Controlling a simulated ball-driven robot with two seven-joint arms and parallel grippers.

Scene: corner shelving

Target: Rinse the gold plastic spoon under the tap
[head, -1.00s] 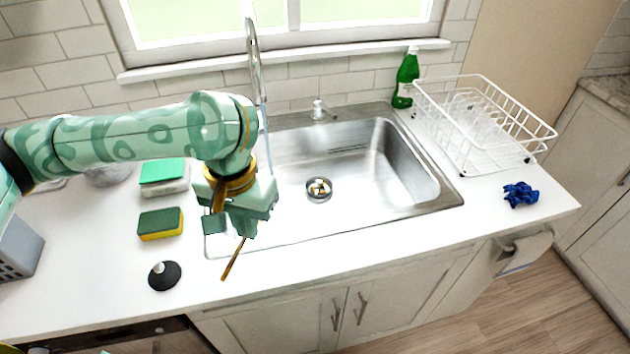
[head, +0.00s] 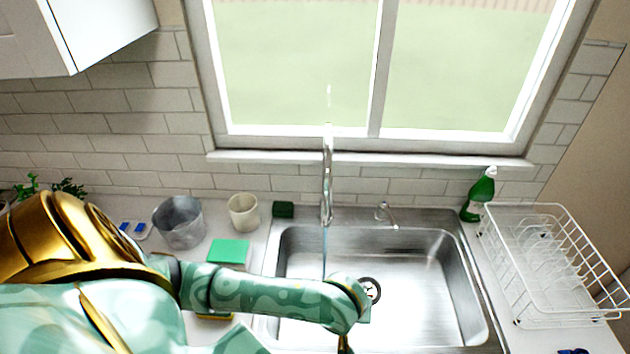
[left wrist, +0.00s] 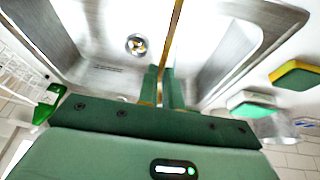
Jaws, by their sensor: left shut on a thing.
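The gold plastic spoon (left wrist: 172,32) shows in the left wrist view as a thin gold handle. It runs from the top edge down between the fingers of my left gripper (left wrist: 162,88), which is shut on it over the sink. In the head view my left arm reaches in from the left to the sink's near side; the gripper is mostly cut off by the bottom edge. The chrome tap (head: 327,180) stands behind the sink (head: 420,280), and a thin bluish stream of water (head: 324,250) falls from it. My right gripper is not in view.
A white dish rack (head: 545,265) and a green bottle (head: 478,195) stand right of the sink. A grey pot (head: 180,222), a cream cup (head: 243,212) and a green-topped sponge (head: 228,251) are to the left. The sink basin is clear around the drain (head: 370,290).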

